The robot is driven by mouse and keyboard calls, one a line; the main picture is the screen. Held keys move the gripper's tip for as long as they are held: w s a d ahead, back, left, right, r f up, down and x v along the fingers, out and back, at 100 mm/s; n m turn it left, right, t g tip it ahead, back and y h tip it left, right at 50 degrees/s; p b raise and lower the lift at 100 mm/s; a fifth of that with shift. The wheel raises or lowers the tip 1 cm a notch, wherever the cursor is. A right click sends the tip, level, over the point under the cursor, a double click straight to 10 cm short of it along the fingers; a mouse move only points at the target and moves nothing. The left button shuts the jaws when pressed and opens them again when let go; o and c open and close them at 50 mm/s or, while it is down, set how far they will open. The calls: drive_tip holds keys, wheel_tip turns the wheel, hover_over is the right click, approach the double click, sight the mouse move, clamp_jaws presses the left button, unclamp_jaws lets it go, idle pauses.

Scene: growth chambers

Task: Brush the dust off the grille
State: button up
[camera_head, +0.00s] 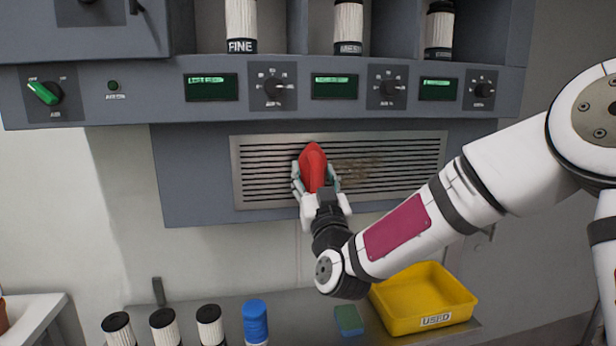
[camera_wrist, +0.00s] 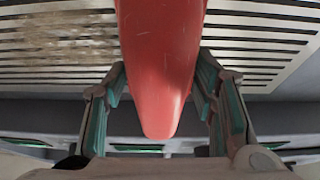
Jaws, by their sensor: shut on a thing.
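The metal grille (camera_head: 262,172) is set in a grey panel below the control strip; its slats also show in the wrist view (camera_wrist: 262,45). A brown dust patch (camera_head: 358,171) lies on it, right of its middle in the head view; it shows at the left in the wrist view (camera_wrist: 62,38). My gripper (camera_head: 316,181) is in front of the grille's middle, just left of the dust. It is shut on a red tool (camera_wrist: 160,70), which looks like the brush's handle. The bristles are hidden, and I cannot tell whether they touch the grille.
Above are a knob-and-display strip (camera_head: 300,87) and shelves with several filter cartridges (camera_head: 348,25). On the counter below stand several dark-capped cartridges (camera_head: 163,325), a blue one (camera_head: 256,320), a green-blue sponge (camera_head: 349,321) and a yellow "USED" tray (camera_head: 385,301).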

drive_tip(key=shift+w+d, duration=0.3)
drive_tip(key=shift+d, duration=0.6)
drive_tip(key=shift+w+d, duration=0.3)
drive_tip(key=shift+d, duration=0.65)
drive_tip(key=shift+w+d, duration=0.3)
drive_tip(key=shift+d, duration=0.6)
